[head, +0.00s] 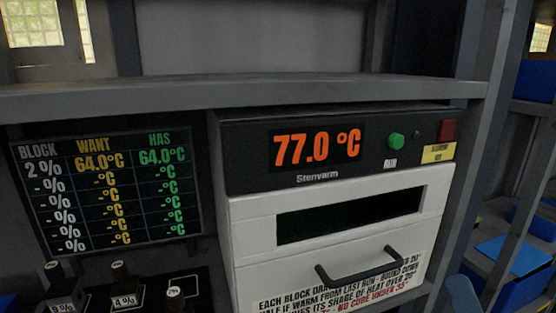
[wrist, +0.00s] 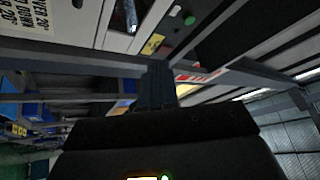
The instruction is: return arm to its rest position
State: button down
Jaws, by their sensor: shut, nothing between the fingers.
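My gripper (wrist: 158,72) shows in the wrist view as a dark narrow pair of fingers, shut and empty. It points toward the shelf frame, apart from the white oven (wrist: 90,18), whose front shows at the upper left of that view. In the head view the oven (head: 340,220) has a closed front door with a dark window and a black handle (head: 360,268). Its display (head: 317,147) reads 77.0 °C. My gripper does not show clearly in the head view.
A board (head: 108,190) at left lists block 2 % with want 64.0°C and has 64.0°C. Below it stand dark blocks labelled 9 % (head: 62,300) and 4 % (head: 123,297). A green button (head: 396,141) sits beside the display. Blue bins (head: 535,80) fill shelves at right.

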jog(key=s+f+n+g, duration=0.4)
jog(key=s+f+n, duration=0.2)
jog(key=s, duration=0.8)
jog(key=s+f+n+g+y, duration=0.1)
jog(key=s+f+n+g, duration=0.3)
jog(key=s, duration=1.1)
notch_tip(320, 180, down, 3)
jog(key=shift+a+f+n+y, duration=0.1)
jog(key=shift+a+n+y, duration=0.25)
jog(key=shift+n, duration=0.55)
